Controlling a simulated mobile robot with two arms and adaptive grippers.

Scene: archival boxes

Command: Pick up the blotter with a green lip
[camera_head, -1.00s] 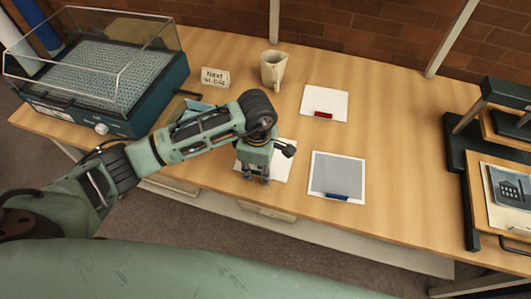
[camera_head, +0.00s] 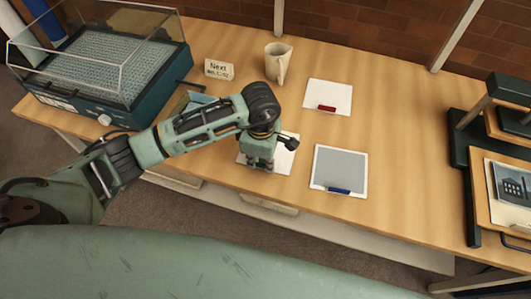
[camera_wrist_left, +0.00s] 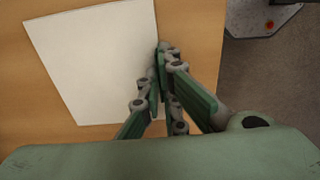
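A white blotter (camera_head: 284,160) lies on the table under my left gripper (camera_head: 259,168), which hides part of its front side. It also fills much of the left wrist view (camera_wrist_left: 95,60). There the fingers of my left gripper (camera_wrist_left: 162,75) are close together at its edge. They appear shut on that edge; the lip itself is hidden by the fingers, so its colour cannot be told apart from the green fingers. A white blotter with a red lip (camera_head: 328,96) lies further back. A grey-faced blotter with a blue lip (camera_head: 340,168) lies to the right. My right gripper is not in view.
A beige mug (camera_head: 275,64) and a small sign card (camera_head: 219,70) stand at the back of the wooden table (camera_head: 408,150). A teal case with a clear cover (camera_head: 112,65) is at left. A dark press (camera_head: 458,150) stands at right. Table between blotters and press is clear.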

